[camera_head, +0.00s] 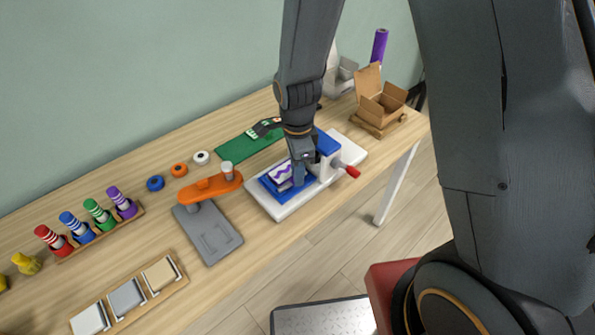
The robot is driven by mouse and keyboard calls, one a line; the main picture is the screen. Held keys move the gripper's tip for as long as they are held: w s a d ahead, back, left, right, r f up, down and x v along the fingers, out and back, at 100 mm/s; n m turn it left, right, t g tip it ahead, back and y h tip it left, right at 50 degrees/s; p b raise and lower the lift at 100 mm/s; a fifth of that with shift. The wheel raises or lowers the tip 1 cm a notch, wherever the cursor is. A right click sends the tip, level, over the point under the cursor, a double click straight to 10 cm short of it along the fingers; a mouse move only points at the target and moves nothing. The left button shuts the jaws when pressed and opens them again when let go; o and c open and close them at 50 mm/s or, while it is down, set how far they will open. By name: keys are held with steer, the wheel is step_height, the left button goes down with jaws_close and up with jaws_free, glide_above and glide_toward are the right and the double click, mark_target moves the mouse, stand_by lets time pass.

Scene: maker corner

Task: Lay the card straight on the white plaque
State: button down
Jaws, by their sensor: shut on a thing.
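A small white card with a purple wavy mark (280,171) is at the blue bed (270,186) of a white-based press. My gripper (298,178) points down at the card's right edge and is shut on it; the fingertips are small and partly hidden. I cannot tell whether the card touches the surface below it or is held just above. A white plaque (88,319) lies at the near left end of a wooden rack, beside a grey one and a tan one. Whether another plaque lies under the card is hidden.
The press has a red handle (348,170) at its right. An orange-armed tool (212,186) on a grey base stands to its left. A green mat (247,143) lies behind. An open cardboard box (380,100) stands at the right.

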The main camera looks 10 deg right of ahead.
steer(key=shift+f, duration=0.45)
steer(key=c, duration=1.6)
jaws_free()
steer(key=shift+r, duration=0.1)
steer(key=shift+r+b, duration=0.9)
steer(key=shift+r, duration=2.9)
steer(key=s+d+r+n, duration=0.2)
steer(key=d+n, duration=0.2)
steer(key=n, duration=0.1)
steer(key=s+d+r+n+t, duration=0.1)
steer(key=s+d+r+n, duration=0.1)
steer(key=n, duration=0.4)
steer(key=s+d+r+n, duration=0.2)
steer(key=s+d+n, duration=0.1)
steer(key=d+n, duration=0.2)
steer(key=shift+s+d+n, duration=0.3)
steer(key=shift+d, duration=0.55)
